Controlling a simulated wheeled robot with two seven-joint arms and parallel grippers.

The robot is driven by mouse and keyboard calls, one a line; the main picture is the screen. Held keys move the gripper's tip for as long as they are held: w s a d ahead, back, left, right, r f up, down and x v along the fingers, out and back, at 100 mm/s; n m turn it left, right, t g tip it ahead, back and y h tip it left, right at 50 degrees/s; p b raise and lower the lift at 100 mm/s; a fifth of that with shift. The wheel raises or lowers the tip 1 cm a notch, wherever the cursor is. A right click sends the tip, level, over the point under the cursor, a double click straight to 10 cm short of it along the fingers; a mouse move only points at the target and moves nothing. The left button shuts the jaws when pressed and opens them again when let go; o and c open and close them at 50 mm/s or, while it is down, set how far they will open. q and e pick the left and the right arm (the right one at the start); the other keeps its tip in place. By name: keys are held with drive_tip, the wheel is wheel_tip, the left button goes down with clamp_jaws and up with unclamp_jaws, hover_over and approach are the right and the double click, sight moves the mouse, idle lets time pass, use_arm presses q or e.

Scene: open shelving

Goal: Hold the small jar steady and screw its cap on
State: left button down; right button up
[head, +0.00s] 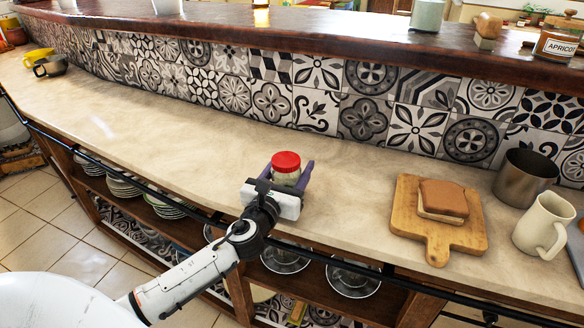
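A small glass jar (285,179) stands on the beige counter near its front edge in the head view. A red cap (286,161) sits on top of it; I cannot tell whether it is screwed tight. My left gripper (287,173) reaches in from the front, with one dark purple finger on each side of the jar. The white gripper body hides the jar's lower front. I cannot tell whether the fingers touch the jar. My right gripper is not in view.
A wooden board (438,238) with a bread-like block (444,197) lies to the right. Beyond it stand a metal cup (524,177) and a cream mug (543,224).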

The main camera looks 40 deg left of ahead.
use_arm(q)
drive_tip(key=shift+f, duration=0.1)
drive_tip(key=c, duration=0.7)
unclamp_jaws()
drive_tip(key=shift+o, duration=0.2)
drive_tip(key=shift+r, duration=0.2)
drive_tip(key=shift+s+d+f, duration=0.1)
drive_tip(key=shift+s+f, duration=0.05)
drive_tip(key=shift+s, duration=0.2)
drive_tip(key=v, duration=1.1)
drive_tip(key=shift+s+b, duration=0.15)
drive_tip(key=shift+b, duration=0.2)
